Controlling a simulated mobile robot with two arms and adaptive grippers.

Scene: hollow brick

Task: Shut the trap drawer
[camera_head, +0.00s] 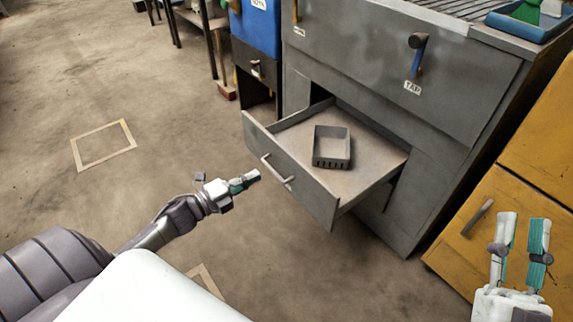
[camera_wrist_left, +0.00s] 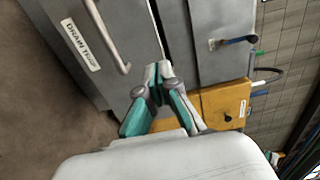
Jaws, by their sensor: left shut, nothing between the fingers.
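The trap drawer (camera_head: 290,180) is a grey metal drawer pulled out of the grey cabinet, with a pale bar handle on its front. A small grey slotted tray (camera_head: 331,147) sits inside it. In the left wrist view the drawer front (camera_wrist_left: 85,40) shows its handle and a label that seems to read "DRAIN TRAP". My left gripper (camera_head: 254,176) is shut and empty, just left of the handle and apart from it; its fingertips (camera_wrist_left: 158,70) also show in the left wrist view. My right gripper (camera_head: 524,222) is open and empty at the lower right, by the yellow cabinet.
The grey cabinet (camera_head: 440,90) rises behind the drawer, with a lever handle (camera_head: 417,55) labelled "TAP". A yellow cabinet (camera_head: 480,215) stands at right. A blue bin (camera_head: 260,28) is at the back. The floor left of the drawer is clear, with a painted square.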

